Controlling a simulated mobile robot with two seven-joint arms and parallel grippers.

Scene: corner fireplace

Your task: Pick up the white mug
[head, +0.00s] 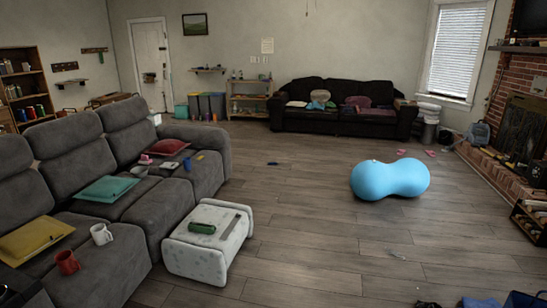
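The white mug (101,234) stands upright on the seat of the grey sofa (135,262), near its front edge at the lower left of the head view. A red mug (67,262) stands in front of it and to its left, apart from it. Neither of my grippers can be made out in the head view. A dark shape at the bottom left corner is cut off, and I cannot tell what it is. Nothing touches the white mug.
A yellow folder (34,238) and a teal folder (107,189) lie on the sofa. A white ottoman (187,255) with a green object (202,228) stands before the sofa. A blue peanut-shaped ball (390,179) rests on the floor. The middle floor is mostly clear.

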